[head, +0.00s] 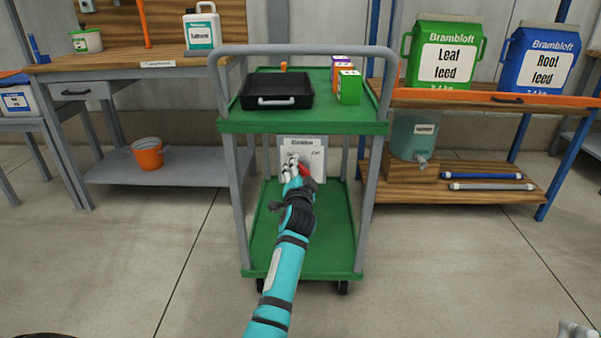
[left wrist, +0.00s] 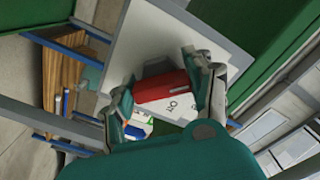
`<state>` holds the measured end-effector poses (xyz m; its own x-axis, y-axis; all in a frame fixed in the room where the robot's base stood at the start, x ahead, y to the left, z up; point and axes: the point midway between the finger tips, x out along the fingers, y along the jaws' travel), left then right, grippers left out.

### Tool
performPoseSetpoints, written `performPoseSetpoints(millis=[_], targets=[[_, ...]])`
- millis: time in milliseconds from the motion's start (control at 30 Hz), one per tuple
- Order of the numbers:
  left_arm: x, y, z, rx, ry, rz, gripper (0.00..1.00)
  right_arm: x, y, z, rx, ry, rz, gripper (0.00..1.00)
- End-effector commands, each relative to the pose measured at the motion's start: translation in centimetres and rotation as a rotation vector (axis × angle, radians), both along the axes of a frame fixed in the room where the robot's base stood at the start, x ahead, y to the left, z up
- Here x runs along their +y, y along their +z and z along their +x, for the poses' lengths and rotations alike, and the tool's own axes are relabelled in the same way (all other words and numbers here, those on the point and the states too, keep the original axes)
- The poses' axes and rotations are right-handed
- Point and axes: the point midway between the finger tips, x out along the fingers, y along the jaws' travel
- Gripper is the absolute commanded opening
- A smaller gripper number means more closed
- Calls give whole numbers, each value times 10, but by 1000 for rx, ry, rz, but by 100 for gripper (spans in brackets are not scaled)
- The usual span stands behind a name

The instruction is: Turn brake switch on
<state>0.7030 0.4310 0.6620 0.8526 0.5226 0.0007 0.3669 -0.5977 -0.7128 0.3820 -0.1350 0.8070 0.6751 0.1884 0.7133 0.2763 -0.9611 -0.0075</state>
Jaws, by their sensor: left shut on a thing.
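The brake switch is a red handle (head: 306,170) on a white panel (head: 316,158) below the top shelf of a green trolley. My left gripper (head: 293,168) is at the panel and partly covers the switch and its markings. In the left wrist view, the red handle (left wrist: 160,86) lies between the two fingers of the left gripper (left wrist: 163,82), which is shut on it. Small lettering shows on the white panel (left wrist: 120,72) beside the handle, partly hidden. Only a bit of my right gripper (head: 575,330) shows at the bottom right corner; its fingers cannot be judged.
The trolley's green top shelf (head: 350,125) holds a black tray (head: 277,90) and small boxes (head: 348,86). Its grey posts (head: 240,200) stand either side of my left arm. A wooden bench (head: 130,62) is left; a rack with feed bags (head: 446,55) is right. Floor in front is clear.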

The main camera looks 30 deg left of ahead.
Motion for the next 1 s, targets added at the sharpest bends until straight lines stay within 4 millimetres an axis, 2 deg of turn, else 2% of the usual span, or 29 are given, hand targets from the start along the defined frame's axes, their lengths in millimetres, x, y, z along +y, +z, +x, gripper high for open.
performPoseSetpoints(millis=[533, 567, 700, 733, 1000], targets=[[0, -3, 0, -8, 0, -26, 21, 0, 1, -1, -7, 0, 2, 40], [0, -3, 0, -8, 0, -26, 55, 0, 1, -1, -7, 0, 2, 40], [0, -3, 0, -9, 1, -24, 74, 0, 1, -1, -7, 1, 3, 40], [0, -2, 0, -9, 0, -24, 78, 0, 1, -1, -7, 1, 3, 40], [0, -1, 0, -11, 1, -22, 78, 0, 1, -1, -7, 1, 4, 40]])
